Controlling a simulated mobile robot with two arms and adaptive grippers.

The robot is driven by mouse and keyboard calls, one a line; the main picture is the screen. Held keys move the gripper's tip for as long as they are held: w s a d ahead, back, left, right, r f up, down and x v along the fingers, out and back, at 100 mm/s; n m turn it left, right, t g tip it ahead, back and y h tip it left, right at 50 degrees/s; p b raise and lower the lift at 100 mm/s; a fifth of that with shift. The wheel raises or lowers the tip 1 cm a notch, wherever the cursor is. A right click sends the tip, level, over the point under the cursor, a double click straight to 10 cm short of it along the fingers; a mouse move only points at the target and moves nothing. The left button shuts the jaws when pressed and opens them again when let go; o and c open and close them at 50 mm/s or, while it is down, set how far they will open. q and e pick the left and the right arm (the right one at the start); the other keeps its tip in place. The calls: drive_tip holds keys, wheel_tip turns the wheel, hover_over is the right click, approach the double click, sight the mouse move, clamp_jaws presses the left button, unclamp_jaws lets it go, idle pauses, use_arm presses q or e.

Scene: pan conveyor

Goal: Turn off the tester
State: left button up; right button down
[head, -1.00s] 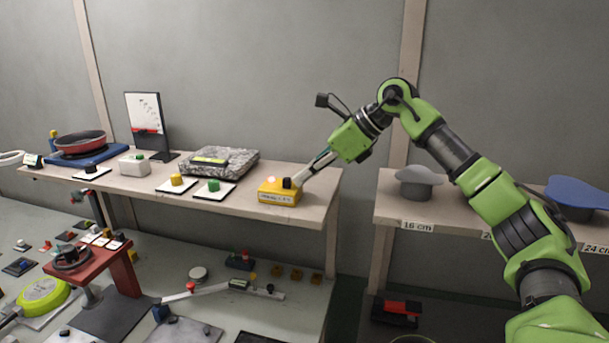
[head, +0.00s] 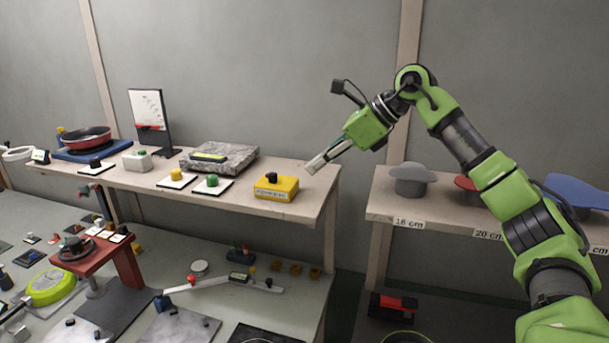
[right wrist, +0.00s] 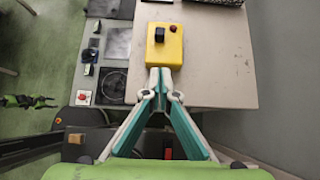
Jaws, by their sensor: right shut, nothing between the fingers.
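The tester is a yellow box (head: 284,190) near the right end of the wall shelf. It has a black knob (head: 271,177) on top. In the right wrist view the tester (right wrist: 165,52) shows the black knob (right wrist: 159,34) and a small red lamp (right wrist: 173,28), which looks unlit. My right gripper (head: 312,167) is just right of and above the tester, apart from it in the head view. Its fingers are shut and empty, and the tips (right wrist: 160,70) show in the right wrist view. A small green and black shape at that view's left may be my left arm; its jaws cannot be made out.
On the shelf (head: 312,200) left of the tester are a green button (head: 212,180), a yellow button (head: 176,174) and a granite slab (head: 235,165). A second shelf on the right holds a grey cap-shaped piece (head: 410,180). The air above the tester is clear.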

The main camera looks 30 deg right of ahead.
use_arm(q)
drive_tip(key=shift+w+a+f+b, duration=0.1)
drive_tip(key=shift+w+f+b, duration=0.1)
drive_tip(key=shift+f+b, duration=0.45)
use_arm(e)
drive_tip(key=v, duration=0.6)
drive_tip(key=shift+a+r, duration=0.15)
drive_tip(key=shift+r, duration=0.15)
use_arm(q)
drive_tip(key=shift+s+f, duration=0.1)
drive_tip(key=shift+f, duration=0.05)
use_arm(e)
drive_tip(key=shift+f, duration=0.1)
